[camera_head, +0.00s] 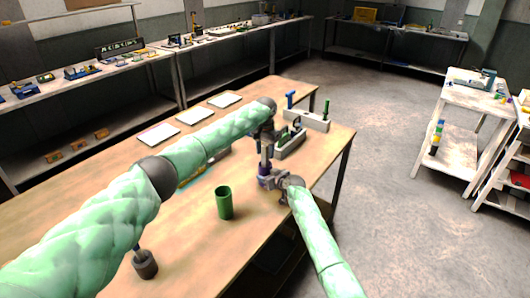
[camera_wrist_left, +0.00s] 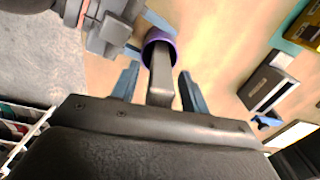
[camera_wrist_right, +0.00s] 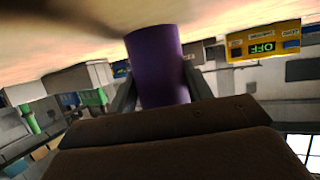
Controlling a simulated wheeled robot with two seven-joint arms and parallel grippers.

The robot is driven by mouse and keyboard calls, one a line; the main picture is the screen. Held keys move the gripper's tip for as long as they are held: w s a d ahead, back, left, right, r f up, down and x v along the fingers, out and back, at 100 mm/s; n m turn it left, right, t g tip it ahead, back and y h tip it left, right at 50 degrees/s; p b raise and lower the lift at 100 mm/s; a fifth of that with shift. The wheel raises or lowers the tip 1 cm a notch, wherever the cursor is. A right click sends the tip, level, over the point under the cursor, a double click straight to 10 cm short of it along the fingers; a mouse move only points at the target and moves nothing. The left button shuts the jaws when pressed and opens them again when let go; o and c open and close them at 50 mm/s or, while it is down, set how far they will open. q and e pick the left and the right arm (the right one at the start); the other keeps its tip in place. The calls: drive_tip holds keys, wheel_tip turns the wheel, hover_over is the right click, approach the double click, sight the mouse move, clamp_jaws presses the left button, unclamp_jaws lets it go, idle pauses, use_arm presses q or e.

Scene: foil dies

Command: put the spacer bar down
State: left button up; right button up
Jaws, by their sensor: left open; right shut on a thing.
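A grey bar, likely the spacer bar (camera_wrist_left: 161,78), has its far end in the mouth of a purple cylinder (camera_wrist_left: 150,37). In the head view the bar (camera_head: 264,158) stands roughly upright above the purple cylinder (camera_head: 264,183). My left gripper (camera_wrist_left: 158,80) is open, with a finger on each side of the bar and a gap at both. It also shows in the head view (camera_head: 266,146). My right gripper (camera_head: 273,182) is shut on the purple cylinder, whose side fills the middle of the right wrist view (camera_wrist_right: 158,65). Whether the bar touches the cylinder's bottom is hidden.
A green cup (camera_head: 224,204) stands on the wooden table (camera_head: 190,245) in front of the grippers. A dark weight-like object (camera_head: 145,264) is at the near left. Grey blocks (camera_head: 290,143) stand behind the grippers, and white sheets (camera_head: 159,134) lie along the far edge.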

use_arm(q)
wheel_tip(320, 180, up, 12)
drive_tip(key=shift+f, duration=0.15)
idle(0.3)
use_arm(e)
drive_tip(key=o, duration=1.1)
drive_tip(key=shift+d, duration=0.1)
